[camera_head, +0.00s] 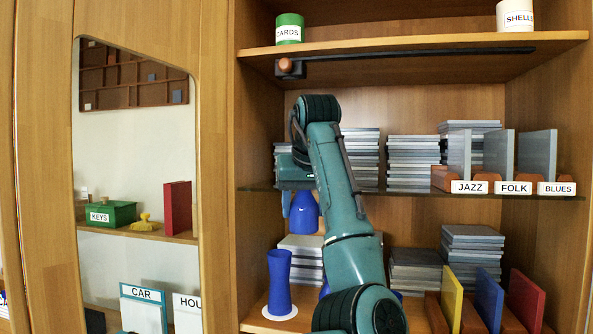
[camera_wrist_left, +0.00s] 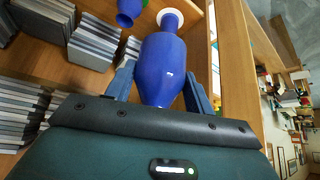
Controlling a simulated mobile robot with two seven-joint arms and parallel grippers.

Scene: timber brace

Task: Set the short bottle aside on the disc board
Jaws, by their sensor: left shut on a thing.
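My left gripper (camera_head: 302,193) is in front of the middle shelf, its fingers pointing down. It is shut on a blue bottle (camera_head: 304,216), held above the lower board (camera_head: 255,318). In the left wrist view the same bottle (camera_wrist_left: 163,62) sits between the two fingers (camera_wrist_left: 160,85). A blue waisted vessel (camera_head: 279,280) stands upright on a white disc (camera_head: 280,313) at the left of the lower board. Another blue piece shows partly behind my arm. My right gripper is not in view.
Stacks of grey cases (camera_head: 413,160) fill the middle shelf, with JAZZ, FOLK and BLUES labels at right. Below stand more stacks (camera_head: 472,248) and yellow, blue and red books (camera_head: 489,297). The wooden upright (camera_head: 243,150) bounds the left side.

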